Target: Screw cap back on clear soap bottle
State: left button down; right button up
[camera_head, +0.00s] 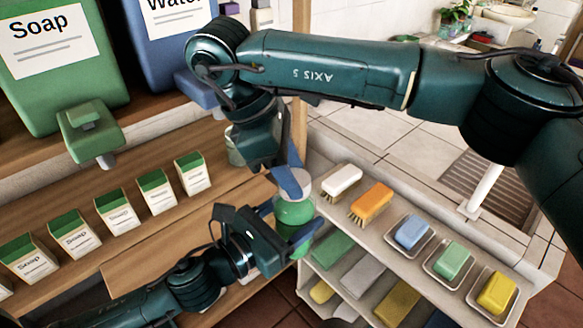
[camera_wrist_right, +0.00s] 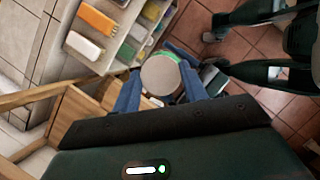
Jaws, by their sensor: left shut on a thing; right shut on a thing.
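A pale round cap (camera_head: 297,181) is at the top of the bottle. My right gripper (camera_head: 292,184) reaches down from above, shut on the cap. In the right wrist view the cap (camera_wrist_right: 161,75) is a grey disc between the blue fingers of my right gripper (camera_wrist_right: 158,88), with a green rim of the bottle (camera_wrist_right: 166,54) behind it. Whether the cap's thread is engaged is hidden.
Several soap cartons (camera_head: 117,209) stand in a row on the wooden counter (camera_head: 215,184). Large green (camera_head: 45,95) and blue (camera_head: 170,50) dispensers are above. A white shelf (camera_head: 370,205) at right holds brushes and soap bars in dishes, close to the bottle.

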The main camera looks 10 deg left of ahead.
jog(key=shift+m+g, duration=0.3)
jog(key=shift+m, duration=0.3)
jog(key=o, duration=1)
jog(key=shift+c, duration=0.2)
jog(key=shift+r, duration=0.1)
jog(key=shift+r, duration=2.2)
jog(key=shift+c, duration=0.4)
